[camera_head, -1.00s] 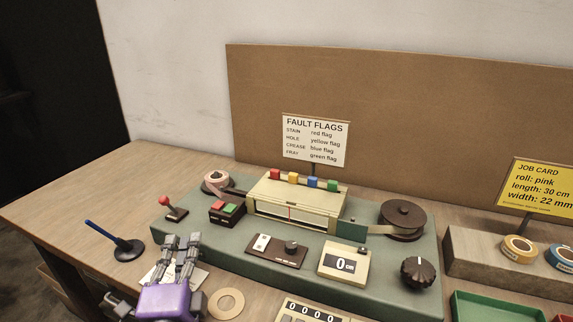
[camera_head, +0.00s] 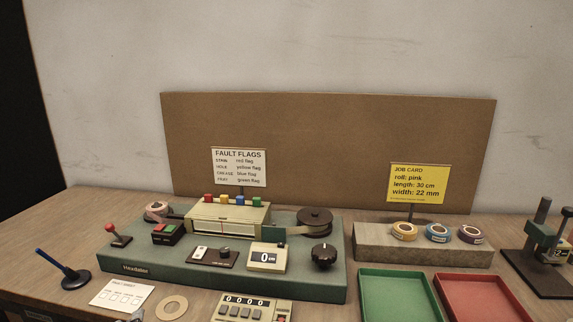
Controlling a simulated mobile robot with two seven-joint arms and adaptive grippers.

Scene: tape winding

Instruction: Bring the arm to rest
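The green winding machine (camera_head: 220,278) stands on the wooden bench with a pink tape roll (camera_head: 157,210) at its left end and a dark reel (camera_head: 315,219) at its right. Its counter (camera_head: 267,258) reads 0 cm. Of my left gripper only a small grey tip (camera_head: 137,315) seems to show at the bottom edge, below the paper sheet (camera_head: 121,294). The rest of it is out of frame, so its opening is hidden. My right gripper is not in view.
A blue-handled stand (camera_head: 75,277) and a cardboard ring (camera_head: 171,308) lie at the front left. A green tray (camera_head: 364,297) and a red tray (camera_head: 441,297) sit front right. Behind them a grey block (camera_head: 373,245) holds tape rolls. A dark press (camera_head: 540,270) stands far right.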

